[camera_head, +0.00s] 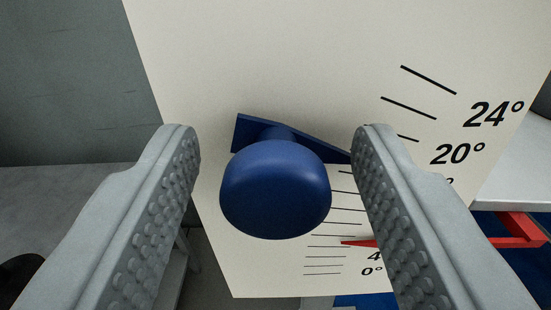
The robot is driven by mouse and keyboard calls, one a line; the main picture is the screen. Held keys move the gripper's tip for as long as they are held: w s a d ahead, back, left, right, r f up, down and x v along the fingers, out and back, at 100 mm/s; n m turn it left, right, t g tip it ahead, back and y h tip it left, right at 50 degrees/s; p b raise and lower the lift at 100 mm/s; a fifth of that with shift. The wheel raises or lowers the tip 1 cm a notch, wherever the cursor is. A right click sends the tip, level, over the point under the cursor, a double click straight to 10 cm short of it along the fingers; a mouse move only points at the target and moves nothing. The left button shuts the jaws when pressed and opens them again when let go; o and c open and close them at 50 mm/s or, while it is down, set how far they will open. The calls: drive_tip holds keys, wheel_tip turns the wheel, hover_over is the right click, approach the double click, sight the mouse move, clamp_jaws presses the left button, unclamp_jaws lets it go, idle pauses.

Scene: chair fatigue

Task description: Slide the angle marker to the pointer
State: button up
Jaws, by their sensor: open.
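The angle marker is a dark blue piece with a rounded knob (275,190) and a flat pointed plate (250,130) behind it, lying against the cream scale board (270,60). Its tip runs right and down toward the scale lines, where my right finger hides the end. The red pointer (358,243) shows its tip lower on the scale, just above the 4 mark, below and right of the knob. My gripper (277,150) is open, with one grey ribbed finger on each side of the knob and a visible gap to each.
The scale has printed marks up to 24°, some hidden by my right finger. A red bar (515,235) continues at the right, beside a pale surface (518,180). A grey wall (70,80) and grey surface (50,205) lie to the left.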

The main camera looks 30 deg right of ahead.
clamp_jaws()
wheel_tip(320, 180, down, 7)
drive_tip(key=a+n, duration=0.1)
drive_tip(key=n, duration=0.1)
drive_tip(key=shift+w+a, duration=0.15)
drive_tip(key=shift+w, duration=0.3)
drive_tip(key=shift+r, duration=0.1)
unclamp_jaws()
drive_tip(key=v, duration=1.7)
drive_tip(key=shift+s+a, duration=0.15)
drive_tip(key=shift+a, duration=0.05)
drive_tip(key=shift+r, duration=0.1)
